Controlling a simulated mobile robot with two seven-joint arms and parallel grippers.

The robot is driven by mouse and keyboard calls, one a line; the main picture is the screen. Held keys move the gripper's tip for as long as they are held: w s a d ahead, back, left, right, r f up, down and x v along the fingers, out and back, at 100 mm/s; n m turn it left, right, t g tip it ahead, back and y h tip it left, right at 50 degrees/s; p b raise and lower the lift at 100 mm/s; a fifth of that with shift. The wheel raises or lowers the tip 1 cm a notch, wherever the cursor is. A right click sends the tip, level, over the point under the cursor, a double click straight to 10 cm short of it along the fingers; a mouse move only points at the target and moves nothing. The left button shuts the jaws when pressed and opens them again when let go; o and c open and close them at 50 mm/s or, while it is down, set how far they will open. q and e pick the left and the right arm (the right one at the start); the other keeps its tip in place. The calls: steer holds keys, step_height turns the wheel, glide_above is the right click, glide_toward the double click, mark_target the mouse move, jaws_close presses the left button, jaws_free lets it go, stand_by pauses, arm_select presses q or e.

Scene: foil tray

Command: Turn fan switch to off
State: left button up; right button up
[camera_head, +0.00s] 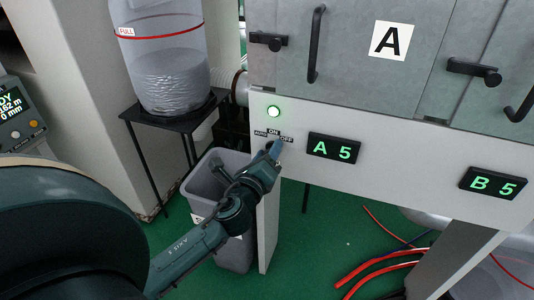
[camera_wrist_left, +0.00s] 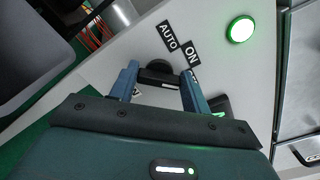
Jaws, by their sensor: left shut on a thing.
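The fan switch is a black rotary knob (camera_wrist_left: 160,72) on the pale panel, with AUTO and ON labels beside it in the left wrist view. My left gripper (camera_wrist_left: 160,84) has its two blue fingers on either side of the knob and is shut on it. In the head view my left gripper (camera_head: 274,149) reaches the panel just below the AUTO, ON and OFF labels (camera_head: 273,133) and hides the knob. A green lamp (camera_head: 273,112) glows above the labels; it also shows in the left wrist view (camera_wrist_left: 241,29). My right gripper is not in view.
An A 5 display (camera_head: 335,148) is right of the switch, a B 5 display (camera_head: 493,184) farther right. Cabinet doors with black handles (camera_head: 316,45) are above. A grey bin (camera_head: 236,254) stands below my arm. Red hoses (camera_head: 380,262) lie on the green floor.

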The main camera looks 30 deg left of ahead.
arm_select(q)
steer(key=o, duration=1)
steer(key=b+v, duration=0.1)
steer(key=v, duration=1.2)
steer(key=shift+d, duration=0.1)
